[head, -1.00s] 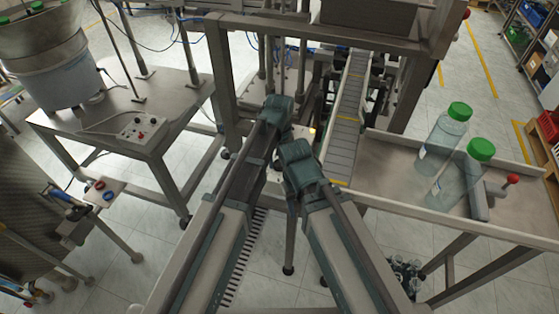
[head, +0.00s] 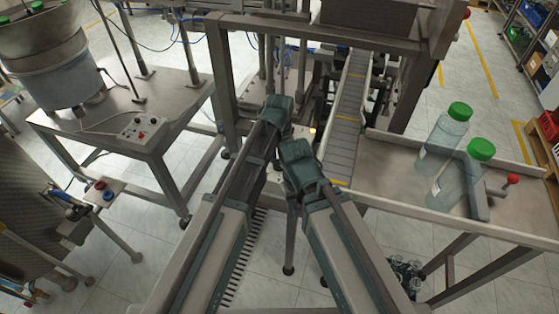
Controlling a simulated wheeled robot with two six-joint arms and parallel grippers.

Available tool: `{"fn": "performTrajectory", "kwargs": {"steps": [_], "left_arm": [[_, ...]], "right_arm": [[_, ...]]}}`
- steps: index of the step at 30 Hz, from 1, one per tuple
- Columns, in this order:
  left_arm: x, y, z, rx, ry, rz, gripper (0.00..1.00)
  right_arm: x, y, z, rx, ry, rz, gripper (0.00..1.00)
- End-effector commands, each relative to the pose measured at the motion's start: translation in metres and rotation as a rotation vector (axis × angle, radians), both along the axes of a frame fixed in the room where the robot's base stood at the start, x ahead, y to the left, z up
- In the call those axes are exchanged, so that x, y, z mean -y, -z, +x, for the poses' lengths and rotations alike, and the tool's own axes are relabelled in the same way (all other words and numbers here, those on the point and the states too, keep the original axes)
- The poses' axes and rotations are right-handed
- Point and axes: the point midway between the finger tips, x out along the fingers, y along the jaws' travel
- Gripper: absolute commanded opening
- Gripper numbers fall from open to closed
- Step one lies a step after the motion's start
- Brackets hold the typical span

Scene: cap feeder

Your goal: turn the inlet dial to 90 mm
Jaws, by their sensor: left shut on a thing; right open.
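The inlet dial and its scale cannot be made out; the machine area beyond my wrists is largely covered by my own arms. My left gripper (head: 279,108) is the higher one, in front of the machine frame left of the conveyor. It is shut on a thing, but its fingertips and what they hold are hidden. My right gripper (head: 297,154) is just below and to the right of it, close to the conveyor's near end. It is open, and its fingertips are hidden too.
The conveyor (head: 347,120) runs away from me. Right of it, a steel table (head: 395,160) bears two clear bottles with green caps, one here (head: 443,140), and a red-knobbed lever (head: 512,180). A control box (head: 138,132) sits on the left table. Posts of the frame (head: 222,85) stand close to my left gripper.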

Motion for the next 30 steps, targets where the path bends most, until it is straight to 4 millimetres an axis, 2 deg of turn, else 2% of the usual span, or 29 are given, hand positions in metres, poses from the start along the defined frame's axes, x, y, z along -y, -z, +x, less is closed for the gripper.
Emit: {"fn": "performTrajectory", "kwargs": {"steps": [6, 15, 30], "left_arm": [[-0.0001, 0.0001, 0.0000, 0.000, 0.182, 0.000, 0.00], [-0.0003, 0.0001, 0.0000, 0.000, 0.361, 0.000, 0.00], [-0.0003, 0.0001, 0.0001, 0.000, 0.454, 0.000, 0.00]], "right_arm": [[0.0000, 0.0001, 0.0000, 0.000, 0.000, 0.000, 0.50], [0.0000, 0.0001, 0.0000, 0.000, 0.000, 0.000, 0.50], [0.0000, 0.0001, 0.0000, 0.000, 0.000, 0.000, 0.50]]}}
